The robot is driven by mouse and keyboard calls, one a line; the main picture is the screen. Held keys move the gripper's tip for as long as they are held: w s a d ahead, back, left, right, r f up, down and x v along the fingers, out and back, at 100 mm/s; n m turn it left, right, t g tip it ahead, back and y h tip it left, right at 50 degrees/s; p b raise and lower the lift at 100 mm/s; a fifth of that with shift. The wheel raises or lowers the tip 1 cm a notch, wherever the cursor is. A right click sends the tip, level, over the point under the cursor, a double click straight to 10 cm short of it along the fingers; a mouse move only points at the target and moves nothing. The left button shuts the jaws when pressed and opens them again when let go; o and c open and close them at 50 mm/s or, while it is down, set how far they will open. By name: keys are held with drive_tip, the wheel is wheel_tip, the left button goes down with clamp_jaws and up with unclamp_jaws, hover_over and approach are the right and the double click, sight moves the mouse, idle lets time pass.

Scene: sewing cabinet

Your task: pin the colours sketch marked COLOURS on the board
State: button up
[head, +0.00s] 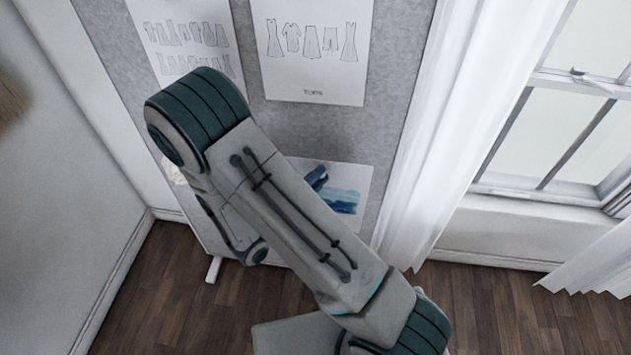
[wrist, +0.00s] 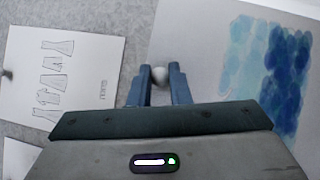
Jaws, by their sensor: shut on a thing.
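The colours sketch is a white sheet with pale-to-deep blue painted blots. In the wrist view (wrist: 200,50) it fills the upper right, looking tilted, close in front of the grey board (wrist: 100,12). In the head view the sketch (head: 345,200) shows low on the board (head: 395,70), partly hidden by my arm. No lettering on it is readable. My gripper (wrist: 161,82) has its two blue fingers around a small round pale pin head (wrist: 160,75), near the sketch's edge. Whether the pin is in the board, I cannot tell. In the head view my arm hides most of the gripper.
A sheet of garment drawings (head: 312,45) hangs above on the board, with another sheet (head: 185,40) to its left. A garment sheet (wrist: 60,70) also shows left in the wrist view. A white curtain (head: 455,110) and window stand right of the board.

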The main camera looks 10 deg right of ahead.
drive_tip(key=shift+w+d, duration=0.7)
drive_tip(key=shift+w, duration=1)
drive_tip(key=shift+w+d, duration=0.7)
drive_tip(key=shift+w, duration=1)
drive_tip(key=shift+w+d, duration=0.7)
drive_tip(key=shift+w, duration=1)
drive_tip(key=shift+w+d, duration=0.1)
drive_tip(key=shift+w, duration=0.1)
drive_tip(key=o, duration=0.9)
